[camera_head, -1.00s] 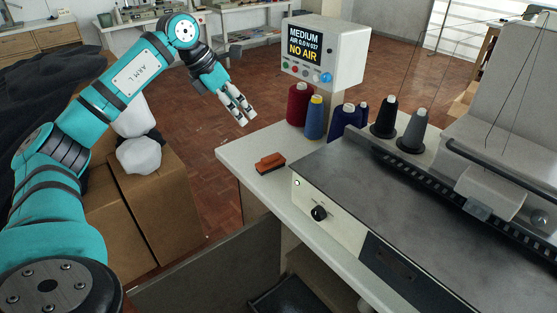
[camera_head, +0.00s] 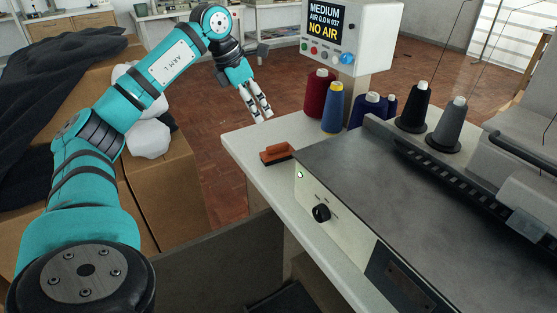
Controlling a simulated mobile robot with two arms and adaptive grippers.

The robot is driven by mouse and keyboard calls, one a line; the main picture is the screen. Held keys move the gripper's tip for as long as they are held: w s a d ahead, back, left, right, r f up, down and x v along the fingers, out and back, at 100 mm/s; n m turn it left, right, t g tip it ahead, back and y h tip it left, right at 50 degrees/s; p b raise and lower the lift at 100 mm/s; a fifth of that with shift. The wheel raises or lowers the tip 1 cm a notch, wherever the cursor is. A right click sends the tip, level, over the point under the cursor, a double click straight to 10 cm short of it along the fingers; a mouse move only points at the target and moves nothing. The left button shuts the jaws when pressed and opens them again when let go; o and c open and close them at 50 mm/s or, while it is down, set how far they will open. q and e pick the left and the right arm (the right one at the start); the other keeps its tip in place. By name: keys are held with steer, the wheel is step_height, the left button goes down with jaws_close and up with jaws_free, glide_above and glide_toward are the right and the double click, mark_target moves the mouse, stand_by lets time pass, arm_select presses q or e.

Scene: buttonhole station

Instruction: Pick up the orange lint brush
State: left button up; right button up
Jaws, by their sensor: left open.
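The orange lint brush (camera_head: 277,152) lies on the front left part of the pale table (camera_head: 246,147), close to the table's left edge and beside the machine's corner. Its upper part is orange and its lower part is dark. My left gripper (camera_head: 263,119) points downward above the far left corner of the table, beyond the brush in the picture. Its fingers are apart with nothing between them, and it is not touching the brush. My right gripper is not in view.
A machine with a dark flat top (camera_head: 370,175) fills the right. Several thread cones stand behind the brush, among them a red cone (camera_head: 319,94) and a blue cone (camera_head: 333,108). A control box (camera_head: 352,35) reads "NO AIR". Cardboard boxes (camera_head: 165,190) stand at the left.

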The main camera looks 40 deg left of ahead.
mark_target(276, 145)
arm_select(q)
steer(key=b+x, duration=0.1)
steer(key=x, duration=1)
steer(key=shift+w+f+b, duration=0.15)
steer(key=shift+f+b, duration=0.15)
steer(key=shift+f, duration=0.1)
steer(key=shift+a+b+x, duration=0.2)
steer(key=shift+x, duration=1.15)
steer(key=shift+a+b+x, duration=0.15)
steer(key=shift+a+x, duration=0.05)
steer(key=shift+x, duration=1.1)
steer(key=shift+w, duration=0.15)
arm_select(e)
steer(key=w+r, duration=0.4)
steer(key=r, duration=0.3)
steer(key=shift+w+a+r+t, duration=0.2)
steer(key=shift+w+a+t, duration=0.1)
arm_select(q)
steer(key=c, duration=1.3)
steer(key=shift+r, duration=0.1)
